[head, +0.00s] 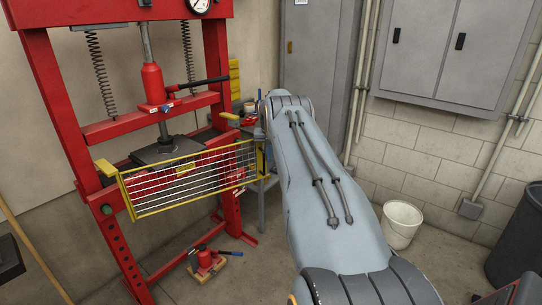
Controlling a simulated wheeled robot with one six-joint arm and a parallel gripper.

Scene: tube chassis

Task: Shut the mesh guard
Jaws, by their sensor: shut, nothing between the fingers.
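The mesh guard (190,178) is a yellow frame with pale wire mesh, in front of the red press (70,110). Its left end is at the press's left upright, beside a yellow bracket (106,167). Its right end reaches past the right upright and appears to stand out from it, so the guard looks partly open. My grey arm reaches forward to the right of the guard. My gripper is hidden behind the arm, and I cannot see whether it touches the guard.
A red jack with a blue-ended handle (206,259) lies on the floor by the press. A white bucket (401,224) and a dark bin (518,240) stand at the right. Grey cabinets (446,45) are on the back wall. Some floor is clear before the press.

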